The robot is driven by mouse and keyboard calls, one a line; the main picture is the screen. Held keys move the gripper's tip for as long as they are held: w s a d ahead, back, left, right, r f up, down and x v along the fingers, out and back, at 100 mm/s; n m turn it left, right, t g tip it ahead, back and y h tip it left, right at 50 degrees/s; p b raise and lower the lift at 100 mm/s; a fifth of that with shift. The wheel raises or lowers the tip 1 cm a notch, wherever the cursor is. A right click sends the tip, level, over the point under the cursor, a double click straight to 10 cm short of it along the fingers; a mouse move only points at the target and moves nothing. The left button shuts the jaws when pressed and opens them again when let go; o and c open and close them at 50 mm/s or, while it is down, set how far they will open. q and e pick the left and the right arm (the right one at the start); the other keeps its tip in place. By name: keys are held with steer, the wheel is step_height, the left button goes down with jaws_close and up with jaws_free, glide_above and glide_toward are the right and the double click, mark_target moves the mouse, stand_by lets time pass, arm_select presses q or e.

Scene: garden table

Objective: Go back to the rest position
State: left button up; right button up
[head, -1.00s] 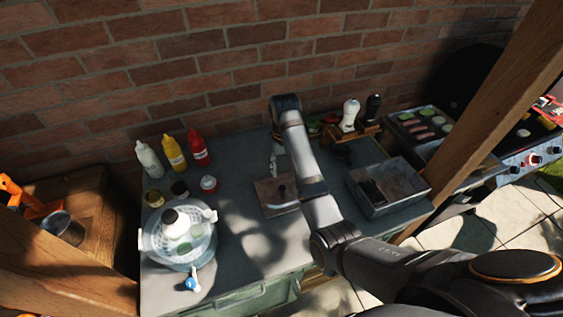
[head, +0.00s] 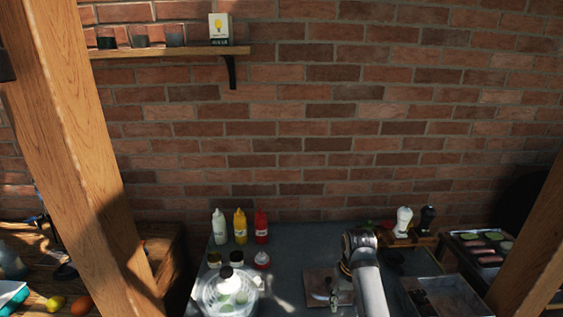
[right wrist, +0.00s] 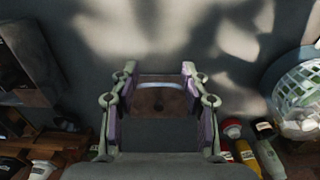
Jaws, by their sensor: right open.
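My right arm (head: 366,280) rises from the bottom of the head view, over the grey table (head: 300,240). My right gripper (right wrist: 160,72) is open in the right wrist view, with nothing between its fingers. Beyond its fingertips is a brown board (right wrist: 160,98) with a pale curved thing on it. The board also shows beside the arm in the head view (head: 318,275). The gripper's fingers are hard to make out in the head view. My left gripper is not in view.
White, yellow (head: 240,226) and red bottles stand at the table's back left, behind a strainer bowl (head: 206,298). A grey bin (head: 452,296) and a grill tray (head: 481,243) are at right. Wooden posts (head: 75,150) flank the table; a shelf (head: 165,52) hangs above.

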steer(key=shift+m+t, duration=0.3)
steer(key=shift+t, duration=0.3)
steer(key=s+d+f, duration=0.1)
steer(key=s+f, duration=0.1)
steer(key=s+d+f, duration=0.2)
steer(key=s, duration=0.1)
steer(key=s+d+f, duration=0.1)
steer(key=s+f, duration=0.1)
steer(key=shift+s+d+f, duration=0.2)
steer(key=shift+s, duration=0.1)
steer(key=s+d+r+n+t, duration=0.1)
steer(key=s+d+r+t, duration=0.1)
steer(key=s, duration=1.4)
step_height(320, 180, down, 28)
steer(key=d+f+g+h+b, duration=0.1)
steer(key=d+b, duration=0.2)
arm_select(q)
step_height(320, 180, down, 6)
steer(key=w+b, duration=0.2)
steer(key=b, duration=0.1)
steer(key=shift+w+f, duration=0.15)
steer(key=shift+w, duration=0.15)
arm_select(e)
steer(key=s+d+f+g, duration=0.1)
steer(key=s+f, duration=1.9)
steer(key=f, duration=0.1)
